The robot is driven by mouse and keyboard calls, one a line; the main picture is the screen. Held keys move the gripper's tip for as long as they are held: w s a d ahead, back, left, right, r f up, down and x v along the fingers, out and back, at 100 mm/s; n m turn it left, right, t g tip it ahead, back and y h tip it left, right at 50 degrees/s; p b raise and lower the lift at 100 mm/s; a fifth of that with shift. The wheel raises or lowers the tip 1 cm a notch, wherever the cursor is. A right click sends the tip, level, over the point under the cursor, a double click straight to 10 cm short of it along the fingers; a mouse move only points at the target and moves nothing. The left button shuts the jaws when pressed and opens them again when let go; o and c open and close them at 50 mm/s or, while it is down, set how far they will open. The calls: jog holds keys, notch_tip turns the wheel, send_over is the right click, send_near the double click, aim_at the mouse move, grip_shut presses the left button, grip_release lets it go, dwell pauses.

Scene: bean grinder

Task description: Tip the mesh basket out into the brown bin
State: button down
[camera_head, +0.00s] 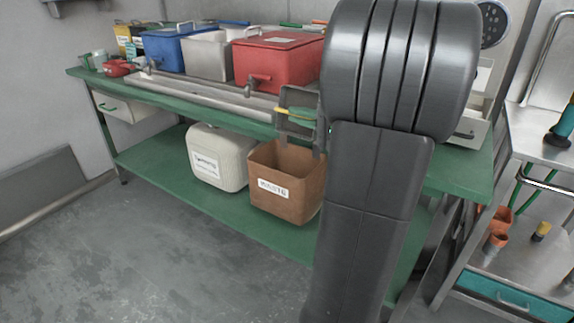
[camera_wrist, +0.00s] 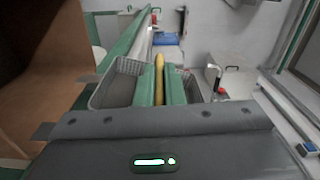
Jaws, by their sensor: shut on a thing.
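My gripper (camera_head: 299,116) has green jaws shut on the yellow handle of the mesh basket; the same green jaws (camera_wrist: 160,88) show in the wrist view. The basket (camera_wrist: 117,83) is grey wire mesh, its walls showing on both sides of the jaws. In the head view it shows only as a small grey frame (camera_head: 284,97) at the bench's front edge. It appears turned on its side, but I cannot tell the exact tilt or see any contents. The brown bin (camera_head: 285,199) stands open-topped on the lower shelf, below the gripper; it fills the left of the wrist view (camera_wrist: 30,85).
A cream container (camera_head: 217,160) stands left of the bin on the green lower shelf (camera_head: 180,185). Red (camera_head: 275,62), steel (camera_head: 207,52) and blue (camera_head: 178,48) boxes stand on the bench above. My arm hides the bench's right part. The floor in front is clear.

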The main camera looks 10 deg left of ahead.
jog(key=s+f+n+b, duration=0.1)
jog(key=b, duration=0.1)
jog(key=f+n+b, duration=0.1)
jog(key=b, duration=0.1)
jog(key=shift+s+a, duration=0.35)
jog(key=shift+s, duration=0.05)
jog(key=shift+s+a+f+n+b, duration=0.15)
jog(key=shift+s+n+b, duration=0.35)
jog(key=shift+b, duration=0.75)
jog(key=shift+s+a+f+n+b, duration=0.15)
jog(key=shift+n+b, duration=0.65)
jog(key=shift+b, duration=0.4)
jog(key=shift+r, duration=0.15)
jog(key=shift+s+a+f+n, duration=0.15)
jog(key=shift+s+n, duration=0.25)
jog(key=shift+n, duration=0.5)
jog(key=shift+s+a+f+n, duration=0.1)
jog(key=shift+s+f+n, duration=0.2)
jog(key=shift+n, duration=0.6)
